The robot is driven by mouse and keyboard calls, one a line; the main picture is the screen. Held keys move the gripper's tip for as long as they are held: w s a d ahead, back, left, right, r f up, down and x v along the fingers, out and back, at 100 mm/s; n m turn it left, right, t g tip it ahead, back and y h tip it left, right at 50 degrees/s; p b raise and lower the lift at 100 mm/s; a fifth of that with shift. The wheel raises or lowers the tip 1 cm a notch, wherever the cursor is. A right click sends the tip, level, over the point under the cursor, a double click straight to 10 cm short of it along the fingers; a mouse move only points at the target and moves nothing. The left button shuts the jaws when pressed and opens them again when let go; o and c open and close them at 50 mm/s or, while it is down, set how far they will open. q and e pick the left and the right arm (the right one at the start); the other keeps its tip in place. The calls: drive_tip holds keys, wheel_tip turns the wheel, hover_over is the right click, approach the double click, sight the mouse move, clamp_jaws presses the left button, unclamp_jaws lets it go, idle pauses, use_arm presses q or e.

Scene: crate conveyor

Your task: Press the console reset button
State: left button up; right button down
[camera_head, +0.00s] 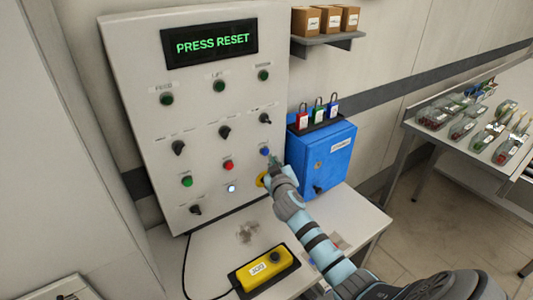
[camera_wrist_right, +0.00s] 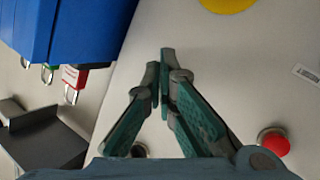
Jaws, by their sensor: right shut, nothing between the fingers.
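The grey console (camera_head: 140,70) stands against the wall, and its display (camera_head: 210,39) reads "PRESS RESET". Its lower rows hold a green button (camera_head: 187,181), a red button (camera_head: 228,165), a blue button (camera_head: 265,151) and a lit white button (camera_head: 231,188). Their labels are too small to read. My right gripper (camera_head: 273,160) is shut and empty, just below and right of the blue button; contact cannot be told. It partly covers a yellow round part (camera_head: 261,180). In the right wrist view the shut fingertips (camera_wrist_right: 164,52) are over the panel, and the blue button does not show. My left gripper is not in view.
A blue box (camera_head: 325,155) with several padlocks on its rack stands close right of the console. A yellow pendant (camera_head: 265,268) lies on the ledge below. A shelf (camera_head: 328,41) with cartons is above. A table (camera_head: 440,140) with filled crates is at right.

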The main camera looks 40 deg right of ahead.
drive_tip(key=shift+w, duration=0.15)
drive_tip(key=shift+w, duration=0.3)
drive_tip(key=shift+w+b, duration=0.4)
drive_tip(key=shift+b, duration=0.1)
idle(0.7)
drive_tip(key=shift+r, duration=0.1)
drive_tip(key=shift+s+p, duration=0.45)
drive_tip(key=shift+s, duration=0.35)
drive_tip(key=shift+s, duration=0.1)
drive_tip(key=s+p, duration=0.2)
drive_tip(key=s, duration=0.2)
drive_tip(key=shift+s+a, duration=0.1)
drive_tip(key=shift+s, duration=0.3)
